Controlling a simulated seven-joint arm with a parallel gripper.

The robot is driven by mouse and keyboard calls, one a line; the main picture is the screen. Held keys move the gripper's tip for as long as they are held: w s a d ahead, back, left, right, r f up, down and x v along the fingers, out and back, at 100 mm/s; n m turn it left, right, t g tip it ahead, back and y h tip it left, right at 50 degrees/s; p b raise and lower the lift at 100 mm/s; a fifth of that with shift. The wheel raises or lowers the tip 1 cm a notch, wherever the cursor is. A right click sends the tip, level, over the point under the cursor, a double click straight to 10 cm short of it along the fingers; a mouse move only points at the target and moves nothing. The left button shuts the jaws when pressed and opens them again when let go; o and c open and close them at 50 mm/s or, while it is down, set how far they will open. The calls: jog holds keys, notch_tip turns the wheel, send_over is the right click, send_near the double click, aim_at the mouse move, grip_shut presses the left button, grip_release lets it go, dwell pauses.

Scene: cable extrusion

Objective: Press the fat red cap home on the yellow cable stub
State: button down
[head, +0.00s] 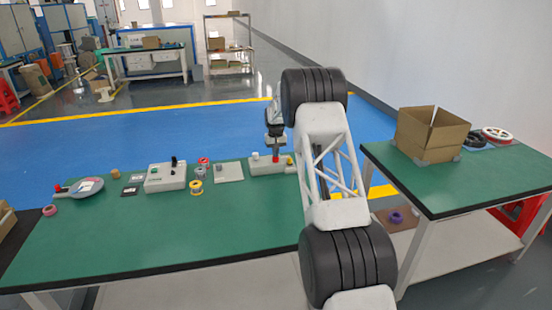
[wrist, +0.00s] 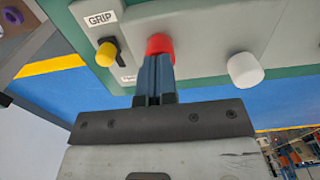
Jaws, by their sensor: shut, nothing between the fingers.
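The fat red cap (wrist: 160,43) is on the grey block (wrist: 205,45) in the wrist view, directly beyond my fingertips. It also shows as a small red spot in the head view (head: 276,158). My gripper (wrist: 154,62) is shut with its two blue-grey fingers together and nothing between them. The fingertips overlap the near side of the cap in the picture; I cannot tell whether they touch it. No yellow stub shows under the cap; its lower part is hidden by the fingers.
A yellow knob with a black end (wrist: 106,53) by a GRIP label and a white round knob (wrist: 245,69) flank the cap. Left on the green table (head: 110,240) stand a grey control box (head: 166,178) and small spools. The front of the table is clear.

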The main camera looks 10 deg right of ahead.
jog(key=shift+r, duration=0.1)
jog(key=shift+r, duration=3.35)
jog(key=shift+r, duration=0.2)
